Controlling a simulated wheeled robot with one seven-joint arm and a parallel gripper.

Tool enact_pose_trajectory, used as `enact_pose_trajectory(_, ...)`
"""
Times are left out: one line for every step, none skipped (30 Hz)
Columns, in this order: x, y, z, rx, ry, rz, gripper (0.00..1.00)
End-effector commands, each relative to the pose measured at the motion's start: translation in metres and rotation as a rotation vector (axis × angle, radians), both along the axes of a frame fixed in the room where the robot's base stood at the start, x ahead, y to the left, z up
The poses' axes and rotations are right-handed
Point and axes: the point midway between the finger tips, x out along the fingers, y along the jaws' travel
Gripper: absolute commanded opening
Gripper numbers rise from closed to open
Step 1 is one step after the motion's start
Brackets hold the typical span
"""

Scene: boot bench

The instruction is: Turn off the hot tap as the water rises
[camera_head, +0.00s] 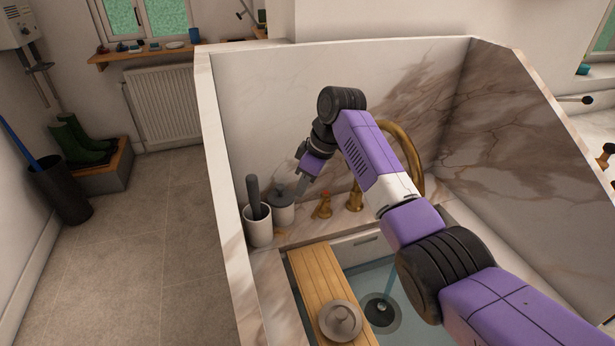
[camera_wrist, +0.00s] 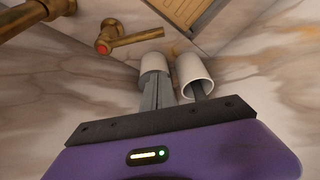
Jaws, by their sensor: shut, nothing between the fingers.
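A brass tap handle (camera_head: 322,205) stands on the ledge at the back of the sink, left of the tall curved brass spout (camera_head: 410,150). In the wrist view the handle (camera_wrist: 128,39) has a lever pointing right, beside the brass spout base (camera_wrist: 25,14). My gripper (camera_head: 302,187) is shut and empty, above the ledge to the left of the handle and near the lidded jar. Its fingers (camera_wrist: 158,94) look apart from the handle. The basin (camera_head: 362,278) shows pale blue water around a dark drain (camera_head: 381,309). My arm hides part of the spout and basin.
A grey-lidded jar (camera_head: 281,210) and a white cup (camera_head: 258,232) holding a dark-handled tool stand left of the handle. A wooden board (camera_head: 305,268) spans the basin's left side, with a round grey lidded object (camera_head: 340,320) on it. Marble walls (camera_head: 330,85) enclose the back and sides.

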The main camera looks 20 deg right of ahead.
Motion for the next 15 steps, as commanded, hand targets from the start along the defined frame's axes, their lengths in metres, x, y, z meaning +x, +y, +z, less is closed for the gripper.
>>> enact_pose_trajectory(0.002, 0.003, -0.008, 0.0, 0.003, 0.001, 0.0)
enact_pose_trajectory(0.003, 0.004, -0.012, 0.0, 0.003, 0.001, 0.0)
enact_pose_trajectory(0.004, 0.005, -0.018, -0.001, 0.002, 0.0, 0.0)
enact_pose_trajectory(0.005, 0.006, -0.022, -0.001, 0.002, 0.0, 0.0)
enact_pose_trajectory(0.006, 0.007, -0.026, -0.001, 0.002, 0.0, 0.0)
enact_pose_trajectory(0.007, 0.009, -0.031, -0.001, 0.002, 0.0, 0.0)
enact_pose_trajectory(0.008, 0.01, -0.035, -0.001, 0.002, 0.001, 0.0)
enact_pose_trajectory(0.009, 0.011, -0.038, -0.001, 0.0, 0.001, 0.0)
enact_pose_trajectory(0.01, 0.012, -0.043, -0.001, 0.002, 0.0, 0.0)
enact_pose_trajectory(0.008, 0.008, -0.042, 0.0, 0.0, -0.002, 0.0)
enact_pose_trajectory(0.005, 0.004, -0.042, 0.0, 0.0, -0.003, 0.0)
enact_pose_trajectory(0.002, 0.001, -0.043, 0.001, -0.001, -0.002, 0.0)
enact_pose_trajectory(0.0, -0.001, -0.043, 0.0, -0.002, -0.003, 0.0)
enact_pose_trajectory(-0.002, -0.004, -0.044, 0.0, -0.002, -0.003, 0.0)
enact_pose_trajectory(-0.005, -0.007, -0.045, 0.001, -0.001, -0.002, 0.0)
